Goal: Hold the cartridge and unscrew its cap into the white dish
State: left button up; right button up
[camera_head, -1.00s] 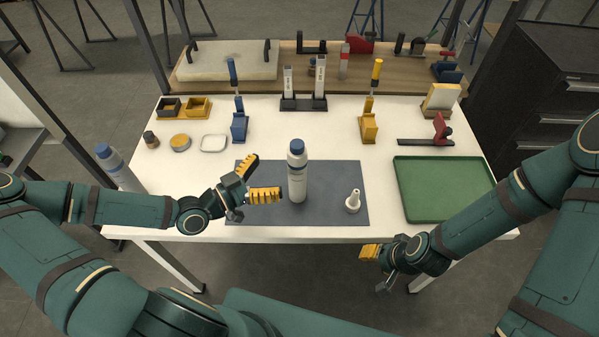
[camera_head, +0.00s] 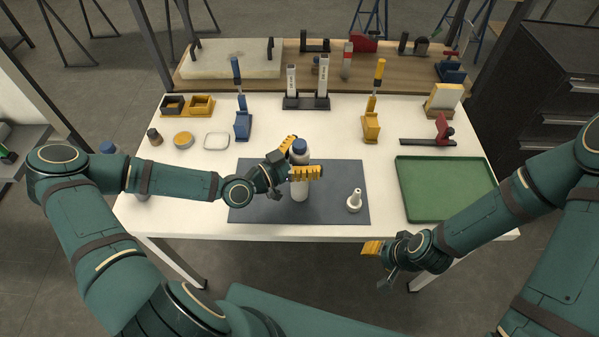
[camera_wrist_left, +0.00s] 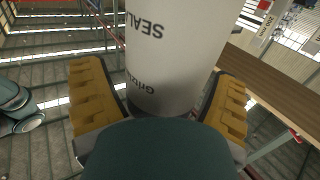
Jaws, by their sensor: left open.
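The cartridge (camera_head: 300,188) is a white cylinder with a blue cap (camera_head: 299,147), upright on the dark grey mat (camera_head: 262,209). My left gripper (camera_head: 305,157) is open, with its yellow fingers on either side of the cartridge's upper body. In the left wrist view the white cartridge (camera_wrist_left: 172,55) stands between the two open fingers, with upside-down lettering; I cannot tell whether they touch it. The white dish (camera_head: 216,141) lies on the table left of the mat. My right gripper (camera_head: 372,248) is low beyond the table's front edge, and its opening is unclear.
A white nozzle (camera_head: 354,203) stands on the mat's right side. A green tray (camera_head: 446,213) lies at the right. Blue and yellow upright tools stand behind the mat.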

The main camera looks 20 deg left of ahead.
pick_arm(q)
grip_shut()
jog(key=shift+r, duration=0.1)
notch_tip(320, 180, up, 10)
jog(key=shift+f+p, duration=0.1)
jog(key=shift+p, duration=0.6)
jog(key=c, duration=1.3)
grip_release()
grip_shut()
